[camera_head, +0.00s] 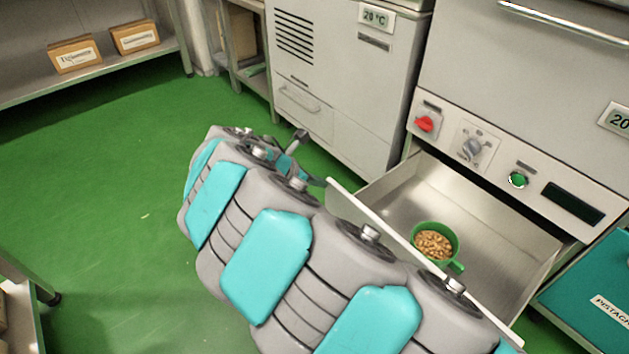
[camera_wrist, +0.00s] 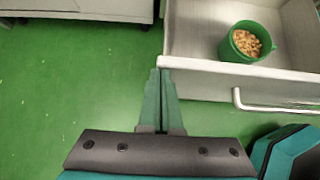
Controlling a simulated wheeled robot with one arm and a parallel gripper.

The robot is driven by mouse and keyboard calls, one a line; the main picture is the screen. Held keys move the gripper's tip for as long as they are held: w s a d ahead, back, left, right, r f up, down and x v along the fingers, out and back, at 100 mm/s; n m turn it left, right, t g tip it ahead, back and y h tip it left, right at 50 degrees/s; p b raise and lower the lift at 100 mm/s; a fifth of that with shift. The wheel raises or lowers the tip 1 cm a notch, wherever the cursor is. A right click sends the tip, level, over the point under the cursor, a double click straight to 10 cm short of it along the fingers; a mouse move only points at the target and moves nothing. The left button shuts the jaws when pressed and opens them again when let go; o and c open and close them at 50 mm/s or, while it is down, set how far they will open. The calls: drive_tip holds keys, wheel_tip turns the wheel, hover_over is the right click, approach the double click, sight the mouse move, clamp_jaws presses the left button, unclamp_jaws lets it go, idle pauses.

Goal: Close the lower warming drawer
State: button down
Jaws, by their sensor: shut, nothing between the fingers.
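The lower warming drawer stands pulled open below the control panel, its metal floor showing in the head view (camera_head: 395,197). Its front panel (camera_wrist: 240,80) and bar handle (camera_wrist: 270,106) show in the wrist view. A green cup (camera_head: 453,265) of nuts stands upright inside; it also shows in the wrist view (camera_wrist: 235,50). My gripper (camera_wrist: 161,72) is shut and empty, its fingertips at the left end of the drawer front. I cannot tell whether they touch it. In the head view my arm hides much of the drawer front.
A grey cabinet (camera_head: 335,85) stands left of the drawer. A teal box (camera_head: 595,290) is close on the right. The green floor (camera_head: 110,210) at left is clear.

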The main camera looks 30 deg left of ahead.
drive_tip(key=shift+w+d+r+p, duration=0.1)
drive_tip(key=shift+w+d+p, duration=1.95)
drive_tip(key=shift+w, duration=2.85)
drive_tip(key=shift+w+d+f+p, duration=0.1)
drive_tip(key=shift+w+d+p, duration=2)
drive_tip(key=shift+w, duration=2.8)
drive_tip(key=shift+w+d+r+p, duration=0.1)
drive_tip(key=shift+w+d+p, duration=1.95)
drive_tip(key=shift+w, duration=2.85)
drive_tip(key=shift+s, duration=0.1)
